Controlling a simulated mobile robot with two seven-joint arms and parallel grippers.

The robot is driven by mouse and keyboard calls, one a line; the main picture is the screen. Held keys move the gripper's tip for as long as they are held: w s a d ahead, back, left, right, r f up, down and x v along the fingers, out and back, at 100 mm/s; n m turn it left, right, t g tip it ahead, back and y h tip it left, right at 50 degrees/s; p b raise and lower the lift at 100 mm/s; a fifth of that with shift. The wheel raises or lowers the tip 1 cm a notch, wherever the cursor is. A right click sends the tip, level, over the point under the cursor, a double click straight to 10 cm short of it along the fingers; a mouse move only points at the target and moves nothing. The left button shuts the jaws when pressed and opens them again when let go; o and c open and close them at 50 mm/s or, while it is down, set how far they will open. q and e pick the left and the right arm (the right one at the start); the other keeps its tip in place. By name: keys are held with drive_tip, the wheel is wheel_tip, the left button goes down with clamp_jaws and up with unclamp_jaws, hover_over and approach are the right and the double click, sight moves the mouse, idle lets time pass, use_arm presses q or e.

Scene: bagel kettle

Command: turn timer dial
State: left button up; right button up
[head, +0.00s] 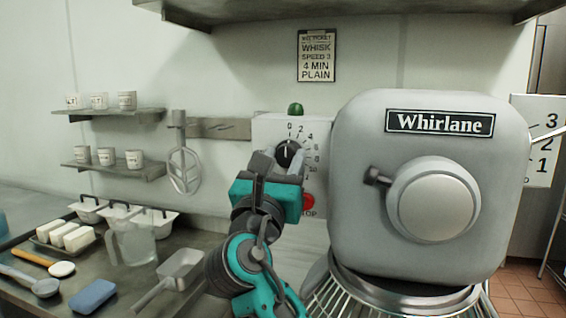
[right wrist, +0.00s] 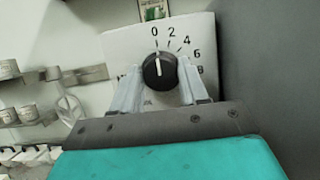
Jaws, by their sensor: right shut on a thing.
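The timer dial (head: 287,152) is a round black knob on a white panel (head: 262,130) with numbers from 0 upward around it. The dial also shows in the right wrist view (right wrist: 159,69), with a white line running nearly upright, its top near the 0. My right gripper (head: 284,164) is at the dial, seen from behind in the head view. In the right wrist view its two pale fingers (right wrist: 160,84) stand on either side of the dial's lower part, shut on it. The wrist hides part of the panel in the head view. My left gripper is not in view.
A big grey Whirlane mixer (head: 350,125) stands close at the right of the panel. A red stop button (head: 308,202) sits below the dial and a green lamp (head: 295,109) above. A card (head: 317,55) reads whisk, speed 3, 4 min, plain. The counter at left is cluttered.

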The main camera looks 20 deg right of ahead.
drive_tip(key=shift+m, duration=0.4)
drive_tip(key=shift+c, duration=0.2)
drive_tip(key=m+g+h+b, duration=0.1)
drive_tip(key=m, duration=0.2)
drive_tip(key=m+g+h, duration=0.1)
drive_tip(key=m+g, duration=0.1)
drive_tip(key=m, duration=0.1)
drive_tip(key=shift+w+a+h+b, duration=0.1)
drive_tip(key=shift+h+b, duration=0.2)
drive_tip(key=shift+b, duration=0.1)
drive_tip(key=shift+r+m+g+h+b, duration=0.15)
drive_tip(key=shift+m+g, duration=0.3)
drive_tip(key=shift+m, duration=0.6)
drive_tip(key=shift+f+m+g+h+b, duration=0.1)
drive_tip(key=shift+m+g+h, duration=0.25)
drive_tip(key=shift+m, duration=0.75)
drive_tip(key=shift+r+m+g+h+b, duration=0.1)
drive_tip(key=shift+m+g, duration=0.4)
drive_tip(key=shift+m, duration=0.55)
drive_tip(key=o, duration=1)
drive_tip(key=shift+o, duration=0.2)
